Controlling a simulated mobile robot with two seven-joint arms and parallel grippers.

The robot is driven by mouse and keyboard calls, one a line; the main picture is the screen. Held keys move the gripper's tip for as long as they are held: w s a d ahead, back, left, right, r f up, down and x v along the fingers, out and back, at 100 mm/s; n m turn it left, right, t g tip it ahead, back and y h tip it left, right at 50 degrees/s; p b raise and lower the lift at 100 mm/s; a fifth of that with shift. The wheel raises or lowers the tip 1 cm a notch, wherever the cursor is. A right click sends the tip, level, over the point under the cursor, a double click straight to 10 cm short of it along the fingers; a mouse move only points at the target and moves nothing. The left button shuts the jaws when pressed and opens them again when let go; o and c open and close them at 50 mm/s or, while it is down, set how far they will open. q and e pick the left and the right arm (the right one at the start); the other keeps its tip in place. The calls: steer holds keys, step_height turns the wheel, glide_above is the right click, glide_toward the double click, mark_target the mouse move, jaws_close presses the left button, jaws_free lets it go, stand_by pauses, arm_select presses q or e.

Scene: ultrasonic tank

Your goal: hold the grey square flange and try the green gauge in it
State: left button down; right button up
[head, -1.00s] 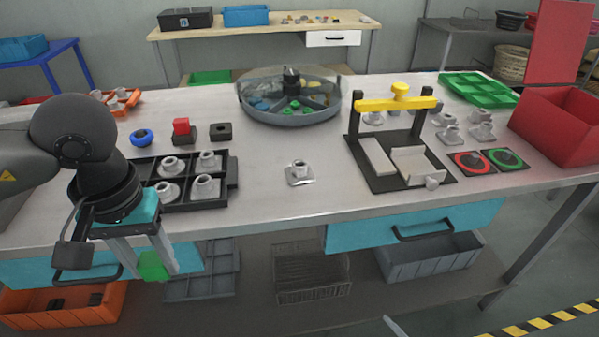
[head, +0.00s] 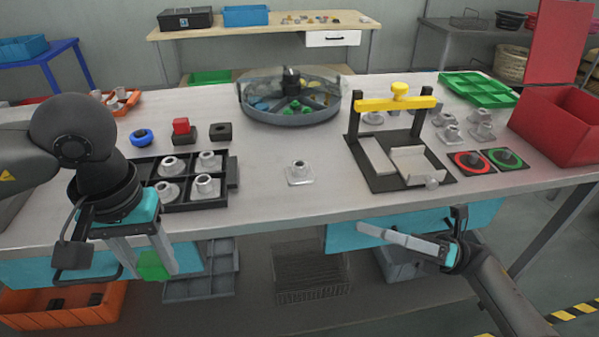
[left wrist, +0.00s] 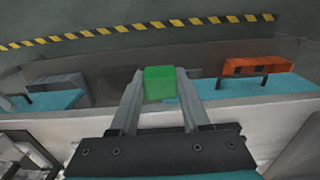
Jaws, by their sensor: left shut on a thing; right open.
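A grey square flange (head: 299,174) with a round hub lies alone on the table, hub up, right of the black tray. More flanges like it sit in the tray and at the right. My left gripper (head: 153,272) is shut on the green gauge (head: 155,264), in front of the table's front edge; the gauge also shows in the left wrist view (left wrist: 160,83), between the fingertips. My right gripper (head: 364,231) is open and empty, in front of the table edge at lower right, its fingers pointing left. Neither gripper touches the lone flange.
The black tray (head: 232,172) stands left of the lone flange. A black fixture (head: 386,183) with a yellow clamp bar (head: 395,104) stands to its right, by red and green round pads. A round covered carousel (head: 290,117) is behind. The table around the lone flange is clear.

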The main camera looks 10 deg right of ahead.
steer(key=w+a+n+h, duration=0.35)
steer(key=w+h, duration=0.25)
steer(key=w, duration=0.3)
steer(key=n+t+h, duration=0.2)
steer(key=t+h, duration=0.1)
steer(key=h, duration=0.1)
glide_toward(306, 169)
steer(key=shift+w+a+f+m, duration=0.1)
steer(key=shift+a+f+m, duration=0.05)
steer(key=shift+a+m, duration=0.1)
steer(key=shift+w+a+f, duration=0.15)
steer(key=shift+w+a, duration=0.25)
steer(key=x, duration=0.8)
steer(key=shift+w+a+f, duration=0.1)
steer(key=shift+w+a, duration=0.15)
steer(key=shift+a, duration=0.1)
jaws_close()
steer(key=shift+c, duration=1.9)
jaws_free()
